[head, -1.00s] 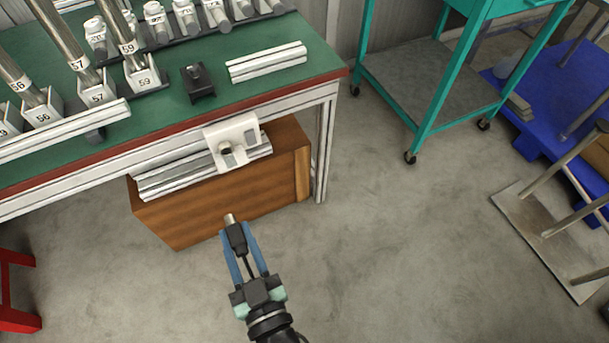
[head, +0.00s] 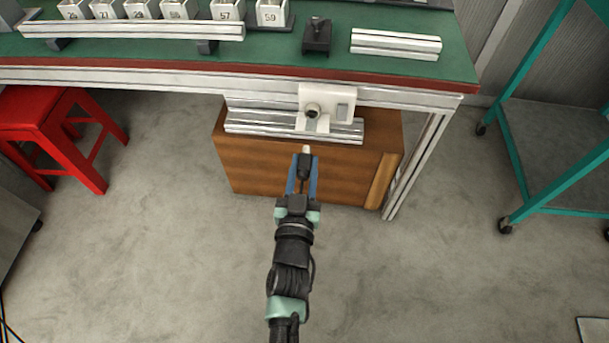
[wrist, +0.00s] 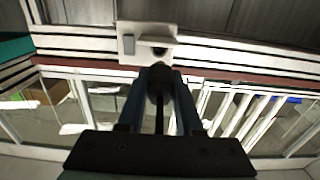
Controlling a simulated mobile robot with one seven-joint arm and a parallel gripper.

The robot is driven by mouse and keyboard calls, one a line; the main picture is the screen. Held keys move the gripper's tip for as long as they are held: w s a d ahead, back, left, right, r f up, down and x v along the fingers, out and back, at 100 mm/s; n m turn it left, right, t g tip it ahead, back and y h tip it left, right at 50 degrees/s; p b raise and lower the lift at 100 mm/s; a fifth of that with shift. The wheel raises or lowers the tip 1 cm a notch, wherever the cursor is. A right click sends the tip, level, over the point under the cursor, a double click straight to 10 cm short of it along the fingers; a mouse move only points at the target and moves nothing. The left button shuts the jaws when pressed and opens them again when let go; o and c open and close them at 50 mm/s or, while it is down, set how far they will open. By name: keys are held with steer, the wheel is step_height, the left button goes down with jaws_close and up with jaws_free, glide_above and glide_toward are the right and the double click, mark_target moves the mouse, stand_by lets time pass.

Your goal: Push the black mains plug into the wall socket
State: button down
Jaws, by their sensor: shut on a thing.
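The black mains plug (head: 304,166) is held between the blue fingers of my gripper (head: 303,178), with its light tip pointing toward the bench. The white wall socket (head: 326,101) is a plate with a round dark recess and a switch, mounted at the front edge of the bench. The plug is apart from the socket, below and slightly left of it in the head view. In the wrist view the plug (wrist: 159,82) sits between the fingers, and the socket (wrist: 147,42) is just beyond it. The plug's tip is hidden there.
The green-topped bench (head: 270,48) carries numbered white holders, metal rails and a black block (head: 317,38). A wooden box (head: 290,172) stands beneath it. A red stool (head: 55,130) is at left and a teal trolley (head: 510,165) at right.

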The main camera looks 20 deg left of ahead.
mark_target(311, 130)
steer(key=shift+b+x, duration=0.45)
steer(key=shift+x, duration=3.3)
steer(key=shift+b+x, duration=0.65)
steer(key=shift+x, duration=1.15)
steer(key=c, duration=0.5)
jaws_free()
steer(key=shift+w, duration=0.1)
steer(key=p+v, duration=0.3)
steer(key=v, duration=1)
